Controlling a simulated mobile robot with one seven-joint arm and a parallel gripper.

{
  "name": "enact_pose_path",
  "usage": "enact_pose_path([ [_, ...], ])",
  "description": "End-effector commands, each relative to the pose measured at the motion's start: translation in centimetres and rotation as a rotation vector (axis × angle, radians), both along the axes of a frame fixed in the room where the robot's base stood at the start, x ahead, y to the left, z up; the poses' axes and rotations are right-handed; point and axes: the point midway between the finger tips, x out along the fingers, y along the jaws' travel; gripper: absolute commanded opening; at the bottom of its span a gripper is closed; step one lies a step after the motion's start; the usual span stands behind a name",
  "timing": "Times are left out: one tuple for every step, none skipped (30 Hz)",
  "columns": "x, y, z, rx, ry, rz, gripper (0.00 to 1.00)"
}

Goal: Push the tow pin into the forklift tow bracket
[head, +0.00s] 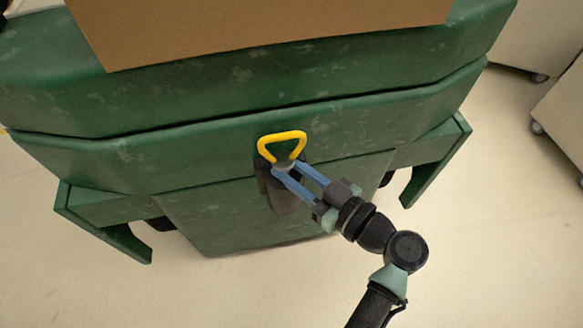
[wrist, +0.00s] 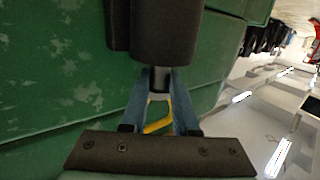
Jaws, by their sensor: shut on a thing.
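The tow pin has a yellow triangular loop handle (head: 283,135) and a grey shaft, and it stands upright at the front of the green forklift. The dark tow bracket (head: 286,201) is directly below it on the forklift's face. My gripper (head: 284,170) is shut on the pin's shaft just below the handle. In the wrist view the grey shaft (wrist: 160,79) is between my blue fingers and meets the end of the bracket (wrist: 165,37). The yellow handle (wrist: 157,126) shows between the fingers on the other side. How deep the shaft is in the bracket is hidden.
The green forklift body (head: 200,160) fills the space behind the bracket, with a brown board (head: 250,30) on top. Green legs (head: 127,242) stick out at both sides. Pale carts on casters (head: 565,110) stand at the right. The floor in front is clear.

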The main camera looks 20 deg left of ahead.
Motion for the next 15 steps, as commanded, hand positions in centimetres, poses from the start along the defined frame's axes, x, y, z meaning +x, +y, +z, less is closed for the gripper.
enact_pose_path([
  [0.1,0.0,0.0,0.003,-0.004,0.0,0.0],
  [0.0,0.0,-0.1,0.003,-0.004,0.0,0.0],
  [0.1,0.0,-0.2,0.003,-0.004,0.0,0.0],
  [0.1,0.0,-0.2,0.003,-0.004,0.0,0.0],
  [0.1,0.0,-0.3,0.003,-0.004,0.0,0.0],
  [0.1,0.0,-0.4,0.003,-0.004,0.0,0.0],
  [0.1,0.0,-0.5,0.003,-0.004,0.0,0.0],
  [0.1,0.0,-0.5,0.003,-0.004,0.0,0.0],
  [0.1,0.0,-0.6,0.003,-0.004,0.0,0.0],
  [0.0,0.0,-0.7,0.003,-0.004,0.0,0.0],
  [0.0,0.0,-0.8,0.003,-0.004,0.0,0.0],
  [0.0,0.0,-0.8,0.003,-0.004,0.0,0.0],
  [0.1,0.0,-0.9,0.003,-0.004,0.0,0.0],
  [0.1,0.0,-1.0,0.003,-0.004,0.0,0.0],
  [0.1,0.0,-1.1,0.003,-0.004,0.0,0.0],
])
